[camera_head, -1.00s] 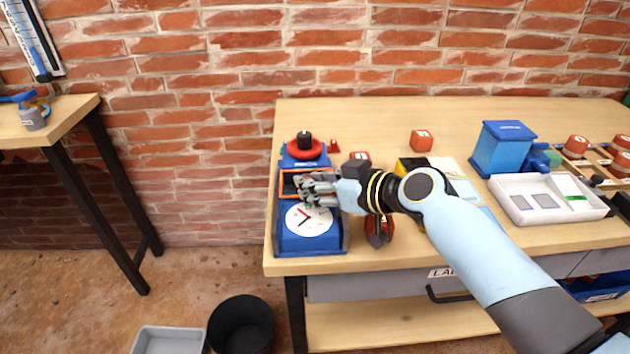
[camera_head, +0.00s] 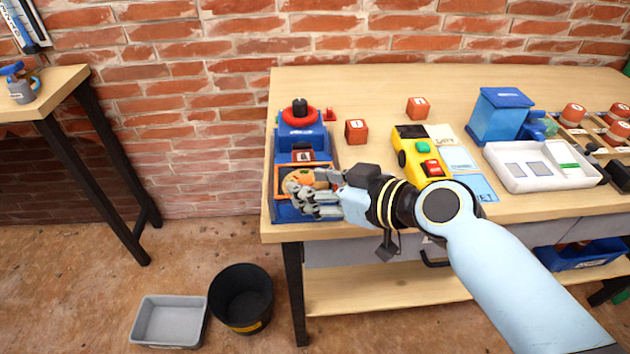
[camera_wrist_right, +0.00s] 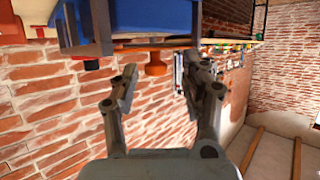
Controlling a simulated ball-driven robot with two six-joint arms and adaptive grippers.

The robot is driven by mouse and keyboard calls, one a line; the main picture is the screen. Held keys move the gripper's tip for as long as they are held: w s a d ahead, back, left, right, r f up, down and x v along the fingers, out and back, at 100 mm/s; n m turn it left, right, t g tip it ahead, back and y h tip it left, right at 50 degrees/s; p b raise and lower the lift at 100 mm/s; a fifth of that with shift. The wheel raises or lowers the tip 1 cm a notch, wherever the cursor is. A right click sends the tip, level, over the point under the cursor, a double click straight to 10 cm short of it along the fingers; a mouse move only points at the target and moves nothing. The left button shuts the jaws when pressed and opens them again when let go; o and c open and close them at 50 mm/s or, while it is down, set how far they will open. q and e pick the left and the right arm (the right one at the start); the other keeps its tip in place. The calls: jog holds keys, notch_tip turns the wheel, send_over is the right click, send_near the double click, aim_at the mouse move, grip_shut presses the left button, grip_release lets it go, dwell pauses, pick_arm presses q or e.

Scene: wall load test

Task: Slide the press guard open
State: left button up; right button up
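The blue press (camera_head: 302,135) stands at the table's left end, with a red ring and black knob (camera_head: 299,107) on top. Its orange-framed guard (camera_head: 277,183) is at the front part, over the round dial (camera_head: 296,181), which looks orange-tinted. Behind the guard, a recess with a dark red block (camera_head: 303,155) is uncovered. My right gripper (camera_head: 300,190) is at the guard's front right and hides part of it; contact cannot be told. In the right wrist view its fingers (camera_wrist_right: 157,80) are apart, with an orange piece (camera_wrist_right: 157,63) beyond them. My left gripper is not in view.
A red block (camera_head: 356,132) and a yellow device (camera_head: 410,155) stand right of the press. A blue box (camera_head: 498,118) and a white tray (camera_head: 510,182) are further right. A black bin (camera_head: 240,298) and grey tub (camera_head: 170,320) are on the floor.

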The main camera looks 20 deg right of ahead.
jog(key=shift+w, duration=0.1)
jog(key=shift+d+r, duration=0.1)
jog(key=shift+d, duration=0.05)
jog(key=v, duration=1.2)
